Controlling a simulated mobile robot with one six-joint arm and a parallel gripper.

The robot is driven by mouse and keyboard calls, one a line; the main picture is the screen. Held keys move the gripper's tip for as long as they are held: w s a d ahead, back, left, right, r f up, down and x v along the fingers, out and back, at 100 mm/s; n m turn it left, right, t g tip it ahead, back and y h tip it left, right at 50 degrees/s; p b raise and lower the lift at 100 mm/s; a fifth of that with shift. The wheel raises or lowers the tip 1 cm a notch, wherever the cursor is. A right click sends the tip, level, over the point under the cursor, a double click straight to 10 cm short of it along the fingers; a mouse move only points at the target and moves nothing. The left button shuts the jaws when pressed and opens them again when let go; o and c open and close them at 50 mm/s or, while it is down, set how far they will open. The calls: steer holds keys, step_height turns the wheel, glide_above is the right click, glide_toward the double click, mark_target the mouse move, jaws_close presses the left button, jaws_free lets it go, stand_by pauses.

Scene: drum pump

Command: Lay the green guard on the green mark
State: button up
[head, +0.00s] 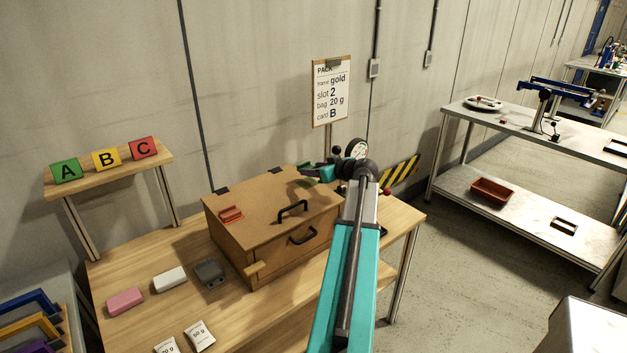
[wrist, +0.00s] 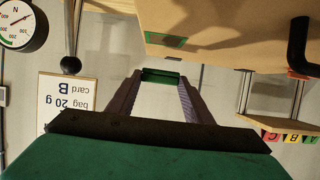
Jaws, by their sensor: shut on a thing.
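The green guard (wrist: 161,76) is a small green piece between my gripper's fingertips (wrist: 160,80) in the wrist view. My gripper is shut on it and holds it in the air, apart from the box. In the head view the guard (head: 325,172) shows just left of my wrist, near the box's back right corner. The green mark (wrist: 166,40) is a green-outlined rectangle on the brown box's lid, close to its edge. In the head view the mark (head: 307,182) is small and partly hard to make out.
A dial gauge (head: 356,148) and a black-knobbed rod (wrist: 70,62) stand near my gripper. A striped board (head: 402,170) is right of it.

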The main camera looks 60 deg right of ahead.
mark_target(314, 187)
steer(key=shift+f, duration=0.55)
steer(key=shift+f, duration=0.1)
steer(key=shift+f+p, duration=0.55)
steer(key=shift+f, duration=1.25)
steer(key=shift+f, duration=0.15)
steer(key=o, duration=1)
steer(key=shift+s+r, duration=0.1)
steer(key=shift+r, duration=0.15)
steer(key=b+v, duration=0.3)
steer(key=v, duration=0.7)
steer(key=shift+s+a+b, duration=0.15)
steer(key=shift+s+b, duration=0.2)
steer(key=shift+b, duration=0.05)
steer(key=shift+s+a+r, duration=0.1)
steer(key=shift+s+r, duration=0.2)
steer(key=shift+s, duration=0.2)
